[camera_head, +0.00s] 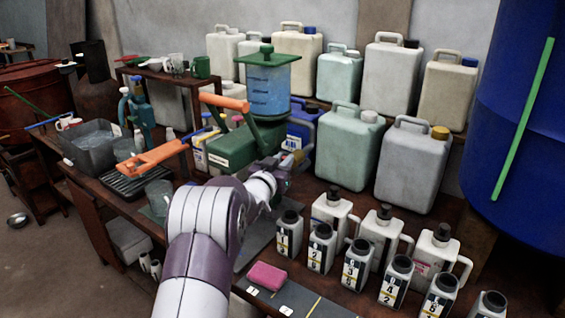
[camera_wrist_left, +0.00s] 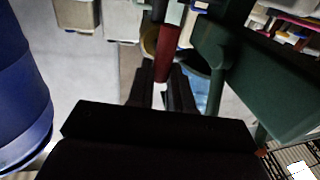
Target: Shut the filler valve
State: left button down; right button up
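The filler has a green body (camera_head: 232,147), a blue see-through hopper (camera_head: 268,90) with a green lid, and orange lever bars. My left arm reaches up to the filler's right side, and my left gripper (camera_head: 284,180) is at its outlet, partly hidden by my wrist. In the left wrist view, a dark red valve handle (camera_wrist_left: 169,50) runs down between the two black fingers of the left gripper (camera_wrist_left: 162,75). It fills the narrow gap between them, and they look closed on it. The green filler body (camera_wrist_left: 262,75) is close on the right. My right gripper is not in view.
Small white bottles with black caps (camera_head: 357,264) stand in rows right of my forearm. A pink sponge (camera_head: 267,276) lies at the front edge. Large jugs (camera_head: 411,166) stand behind. A blue drum (camera_head: 520,120) is at right, and a grey tub (camera_head: 93,147) at left.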

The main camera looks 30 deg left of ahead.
pick_arm(q)
jog(key=m+b, duration=0.4)
jog(key=b, duration=0.2)
jog(key=d+f+m+t+h+b, duration=0.1)
jog(key=m+b, duration=0.4)
jog(key=b, duration=0.1)
jog(key=f+m+t+h+b, duration=0.1)
jog(key=m+b, duration=0.4)
jog(key=b, duration=0.1)
jog(key=shift+d+f+b, duration=0.25)
jog(key=shift+d+b, duration=0.05)
jog(key=shift+d, duration=0.1)
jog(key=shift+f+m+h+b, duration=0.1)
jog(key=shift+m+h+b, duration=0.3)
jog(key=shift+m+b, duration=0.8)
jog(key=shift+f+m+h+b, duration=0.1)
jog(key=shift+m+h+b, duration=0.4)
jog(key=shift+m, duration=1.2)
jog(key=shift+s, duration=0.1)
jog(key=c, duration=1)
grip_release()
jog(key=shift+r, duration=0.1)
jog(key=shift+c, duration=0.2)
